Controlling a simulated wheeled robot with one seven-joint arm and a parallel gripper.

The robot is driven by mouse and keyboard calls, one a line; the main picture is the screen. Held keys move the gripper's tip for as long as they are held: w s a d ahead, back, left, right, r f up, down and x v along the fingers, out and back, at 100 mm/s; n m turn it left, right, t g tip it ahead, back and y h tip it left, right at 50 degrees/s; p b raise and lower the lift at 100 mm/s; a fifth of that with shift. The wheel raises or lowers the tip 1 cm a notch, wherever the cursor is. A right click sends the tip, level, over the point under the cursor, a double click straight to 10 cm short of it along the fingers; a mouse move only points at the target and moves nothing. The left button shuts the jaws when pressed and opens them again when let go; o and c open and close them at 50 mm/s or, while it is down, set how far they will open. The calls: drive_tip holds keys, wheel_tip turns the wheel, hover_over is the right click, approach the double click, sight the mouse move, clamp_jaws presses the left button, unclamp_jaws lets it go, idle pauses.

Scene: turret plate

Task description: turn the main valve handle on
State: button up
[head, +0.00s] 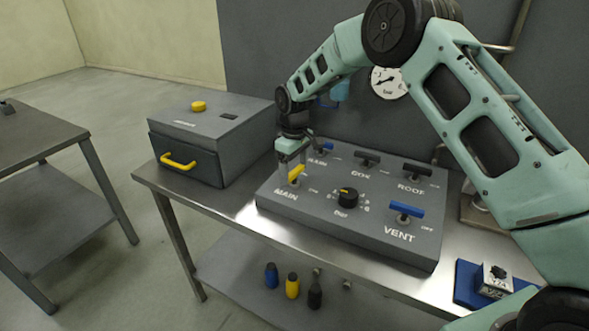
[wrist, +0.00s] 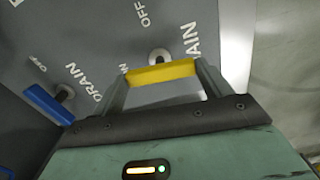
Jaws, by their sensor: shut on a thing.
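The yellow main valve handle (head: 295,173) sits at the left of the grey sloped panel (head: 300,205), just above the MAIN label. My gripper (head: 291,165) reaches down over it from above. In the wrist view the yellow handle (wrist: 160,73) spans the gap between the two fingers of my gripper (wrist: 162,82), which are shut on its ends. An OFF label and a grey pivot knob show just beyond the handle. Part of the MAIN label is hidden by a finger in the wrist view.
A blue DRAIN handle (wrist: 48,103) is close beside my gripper. A black dial (head: 347,197), black handles and the blue VENT handle (head: 406,209) share the panel. A grey box (head: 210,135) with a yellow pull stands left. A blue tray (head: 468,285) lies right.

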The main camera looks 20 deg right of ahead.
sight(294, 171)
drive_tip(key=shift+n, duration=0.5)
drive_tip(key=o, duration=1)
drive_tip(key=shift+r, duration=0.15)
wheel_tip(294, 171, up, 17)
drive_tip(key=b, duration=0.3)
drive_tip(key=shift+b, duration=0.35)
drive_tip(key=shift+r, duration=0.1)
